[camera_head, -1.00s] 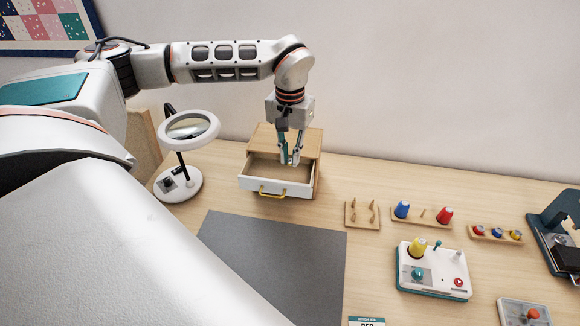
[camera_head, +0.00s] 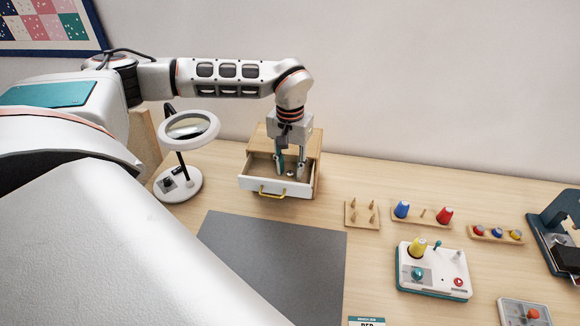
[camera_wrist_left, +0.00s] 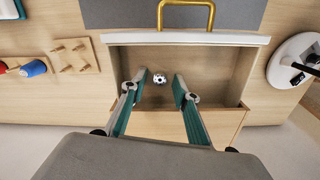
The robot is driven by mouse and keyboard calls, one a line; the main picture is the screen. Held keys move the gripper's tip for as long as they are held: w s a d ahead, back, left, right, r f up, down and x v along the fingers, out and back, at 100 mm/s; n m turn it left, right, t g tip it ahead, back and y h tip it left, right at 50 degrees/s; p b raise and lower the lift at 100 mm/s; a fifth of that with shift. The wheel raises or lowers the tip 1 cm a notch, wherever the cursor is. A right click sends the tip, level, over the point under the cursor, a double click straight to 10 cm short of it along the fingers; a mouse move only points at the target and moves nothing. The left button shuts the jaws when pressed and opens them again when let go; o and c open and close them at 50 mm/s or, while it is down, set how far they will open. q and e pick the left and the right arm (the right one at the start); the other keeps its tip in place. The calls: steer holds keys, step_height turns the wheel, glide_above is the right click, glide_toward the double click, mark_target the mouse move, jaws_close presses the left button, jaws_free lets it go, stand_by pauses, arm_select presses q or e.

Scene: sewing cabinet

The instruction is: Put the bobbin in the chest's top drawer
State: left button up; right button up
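The wooden chest (camera_head: 313,147) stands at the back of the table, and its top drawer (camera_head: 262,187) is pulled out. A small silvery bobbin (camera_wrist_left: 159,78) lies on the drawer floor in the left wrist view; it shows as a small light spot (camera_head: 290,175) in the head view. My left gripper (camera_head: 291,172) is over the drawer with its fingers pointing down. In the left wrist view its two fingers (camera_wrist_left: 156,90) are wide apart, one on each side of the bobbin and not touching it. My right gripper is not in view.
A magnifier lamp (camera_head: 190,126) stands left of the chest. A peg board (camera_head: 362,214), a thread spool rack (camera_head: 421,218), a bobbin rack (camera_head: 495,234) and a white winder unit (camera_head: 433,271) are to the right. A grey mat (camera_head: 272,265) lies clear in front.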

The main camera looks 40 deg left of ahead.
mark_target(290, 176)
arm_select(q)
step_height(290, 176, up, 12)
steer(key=shift+r, duration=0.2)
stand_by(0.4)
stand_by(1.0)
